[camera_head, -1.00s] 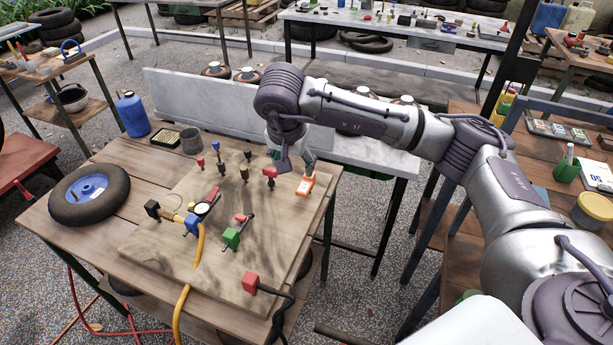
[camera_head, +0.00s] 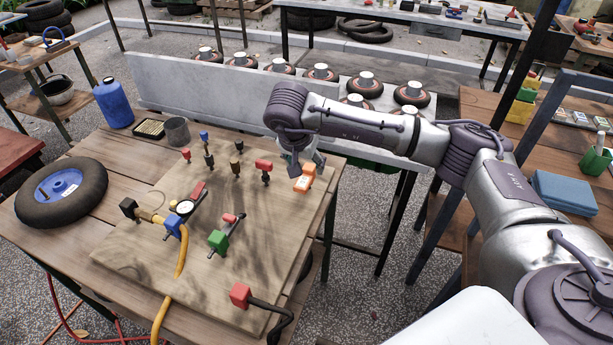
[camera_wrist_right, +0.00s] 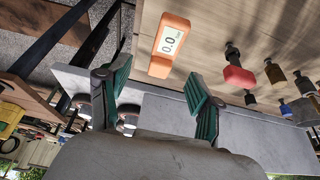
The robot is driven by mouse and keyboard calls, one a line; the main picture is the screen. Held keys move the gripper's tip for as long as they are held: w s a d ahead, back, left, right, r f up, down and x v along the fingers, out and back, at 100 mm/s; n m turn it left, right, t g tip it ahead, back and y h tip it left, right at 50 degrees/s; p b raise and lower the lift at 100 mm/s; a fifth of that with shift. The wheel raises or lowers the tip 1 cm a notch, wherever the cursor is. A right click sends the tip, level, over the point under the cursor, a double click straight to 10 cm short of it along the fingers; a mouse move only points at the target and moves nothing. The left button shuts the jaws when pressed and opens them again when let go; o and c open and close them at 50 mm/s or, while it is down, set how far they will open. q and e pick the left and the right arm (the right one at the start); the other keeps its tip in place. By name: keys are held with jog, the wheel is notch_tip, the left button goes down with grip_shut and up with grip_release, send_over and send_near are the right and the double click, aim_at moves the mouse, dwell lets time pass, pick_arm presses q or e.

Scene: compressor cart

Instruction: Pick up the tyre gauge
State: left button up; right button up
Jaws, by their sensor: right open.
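The tyre gauge, an orange block with a pale digital display, lies at the right edge of the wooden board in the head view (camera_head: 304,178). It also shows in the right wrist view (camera_wrist_right: 169,46), reading 0.0. My right gripper (camera_head: 303,161) is just behind the gauge in the head view, its fingers partly hidden by the wrist. In the right wrist view its green-padded fingers (camera_wrist_right: 159,80) are apart and empty, with the gauge beyond the gap between their tips, not touched. My left gripper is not in view.
Several coloured fittings, including a red-topped one (camera_head: 264,167), stand left of the gauge. A dial gauge (camera_head: 185,207) with a yellow hose and a green valve (camera_head: 218,240) are on the board (camera_head: 215,285). A wheel (camera_head: 62,190) lies at left. A grey panel (camera_head: 210,100) stands behind.

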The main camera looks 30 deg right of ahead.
aim_at(307, 170)
jog(key=x, duration=0.2)
jog(key=p+x, duration=0.1)
jog(key=x, duration=0.5)
jog(key=shift+w+r, duration=0.1)
jog(key=shift+w, duration=0.2)
jog(key=c, duration=1.1)
jog(key=shift+c, duration=0.2)
jog(key=shift+r, duration=0.2)
